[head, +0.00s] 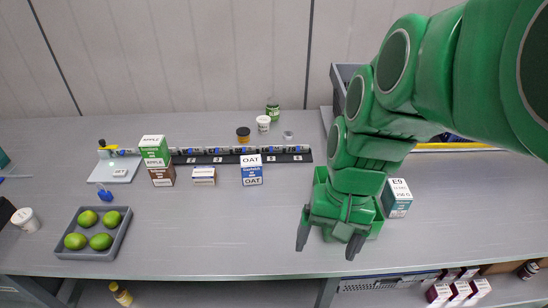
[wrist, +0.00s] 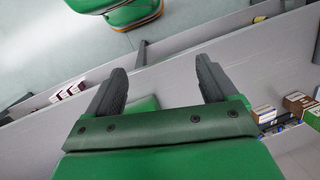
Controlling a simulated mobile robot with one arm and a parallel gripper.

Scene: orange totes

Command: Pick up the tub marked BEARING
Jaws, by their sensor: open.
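No label reading BEARING is legible in either view. A white tub (head: 25,221) stands at the far left of the bench, its print too small to read. A small white tub (head: 263,123) stands at the back, between a dark-lidded jar (head: 243,134) and a green jar (head: 273,109). My gripper (head: 328,242) points down over the front of the bench, right of centre, far from these tubs. Its fingers are apart with nothing between them, as the wrist view (wrist: 161,75) also shows.
A green bin (head: 376,226) sits partly hidden behind my gripper, beside an E9 box (head: 398,198). A grey tray (head: 118,239) holds several green fruits. Cartons, including an OAT box (head: 251,172), stand before a dark rail (head: 290,157). The bench's front centre is clear.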

